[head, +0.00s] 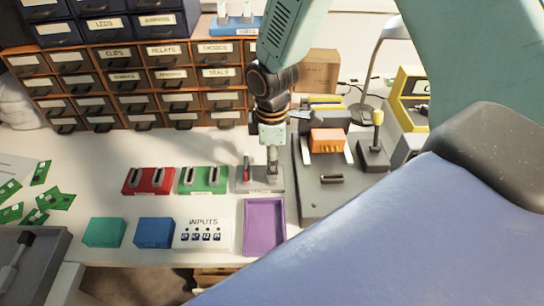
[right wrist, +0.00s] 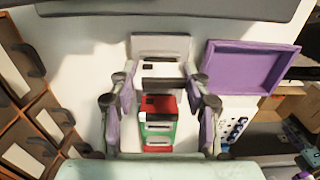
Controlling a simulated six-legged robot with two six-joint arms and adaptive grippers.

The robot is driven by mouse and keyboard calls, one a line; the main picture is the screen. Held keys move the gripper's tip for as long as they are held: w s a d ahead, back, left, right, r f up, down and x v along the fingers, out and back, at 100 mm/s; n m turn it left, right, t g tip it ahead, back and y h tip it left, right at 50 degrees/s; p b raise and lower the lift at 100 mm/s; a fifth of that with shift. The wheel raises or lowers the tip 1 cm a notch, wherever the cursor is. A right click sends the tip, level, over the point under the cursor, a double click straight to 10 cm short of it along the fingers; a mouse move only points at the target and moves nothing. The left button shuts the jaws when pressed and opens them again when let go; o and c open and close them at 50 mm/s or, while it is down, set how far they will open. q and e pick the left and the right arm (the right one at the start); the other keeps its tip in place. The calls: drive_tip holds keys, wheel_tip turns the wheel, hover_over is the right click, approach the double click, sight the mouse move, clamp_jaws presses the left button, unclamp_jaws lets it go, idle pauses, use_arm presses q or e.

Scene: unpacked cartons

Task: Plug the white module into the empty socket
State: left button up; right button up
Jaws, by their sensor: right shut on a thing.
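My right gripper (head: 272,158) points down over the pale holder (head: 262,187), just left of the grey board. It is shut on the white module (right wrist: 160,84), which is mostly hidden by the fingers in the head view. In the right wrist view, the right gripper (right wrist: 161,90) has a finger on each side of it. I cannot tell whether the module is still seated in the holder. A red module (head: 246,171) stands at the holder's left end. The dark empty socket (head: 332,180) lies on the grey board (head: 315,207). My left gripper is not in view.
The green holder (head: 203,181) and red holder (head: 149,182) stand to the left. A purple tray (head: 264,226) lies in front. An orange block (head: 327,141) and a yellow-knobbed lever (head: 376,135) stand near the board's back. Drawers (head: 145,80) line the rear.

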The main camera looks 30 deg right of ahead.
drive_tip(key=shift+f, duration=0.3)
idle(0.4)
drive_tip(key=o, duration=1)
drive_tip(key=shift+r, duration=0.1)
wheel_tip(320, 180, up, 12)
drive_tip(key=shift+f, duration=0.1)
